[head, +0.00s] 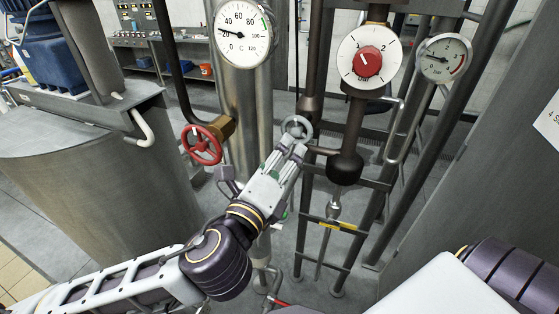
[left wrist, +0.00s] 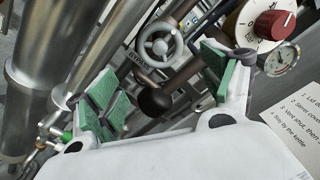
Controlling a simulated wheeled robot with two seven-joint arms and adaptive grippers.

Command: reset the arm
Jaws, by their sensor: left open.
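My left arm reaches in from the lower left in the head view. My left gripper (head: 290,148) points up and away, with its tips by a small grey handwheel (head: 297,127). In the left wrist view the green-padded fingers of the left gripper (left wrist: 165,82) are spread wide with nothing held between them. The grey handwheel (left wrist: 158,45) appears beyond the gap there, apart from the pads. A black ball (left wrist: 155,100) on a rod also shows in the gap. My right gripper is not in view.
A red handwheel (head: 202,145) is left of the gripper. Right of it are pipes, a black ball (head: 345,168) and a dial with a red knob (head: 367,64). A temperature gauge (head: 241,33) and pressure gauge (head: 446,58) sit above. A steel vessel (head: 95,180) stands left.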

